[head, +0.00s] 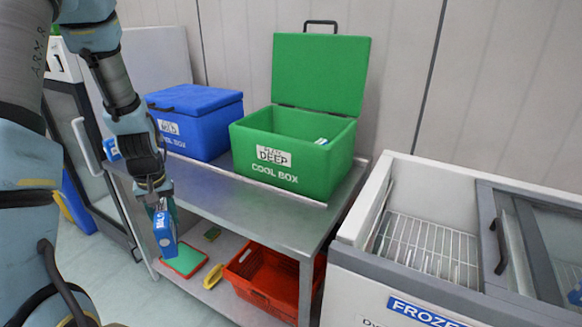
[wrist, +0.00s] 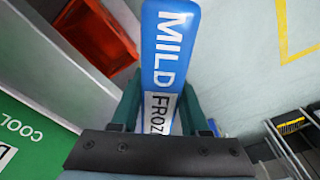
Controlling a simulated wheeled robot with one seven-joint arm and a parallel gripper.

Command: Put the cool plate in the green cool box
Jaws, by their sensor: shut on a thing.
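My gripper (head: 160,203) is shut on a blue cool plate (head: 165,232), which hangs below it in front of the steel table's left part. In the wrist view the plate (wrist: 168,45) stands between the fingers (wrist: 160,110), with "MILD" and part of "FROZ" legible. The green cool box (head: 300,180) stands on the table with its lid (head: 320,72) raised. It is right of my gripper and apart from it. The box's floor is hidden.
A closed blue box (head: 200,127) stands left of the green one on the steel table (head: 285,228). A red crate (head: 262,283) and a green-topped red item (head: 185,260) sit on the lower shelf. An open chest freezer (head: 345,270) stands at right.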

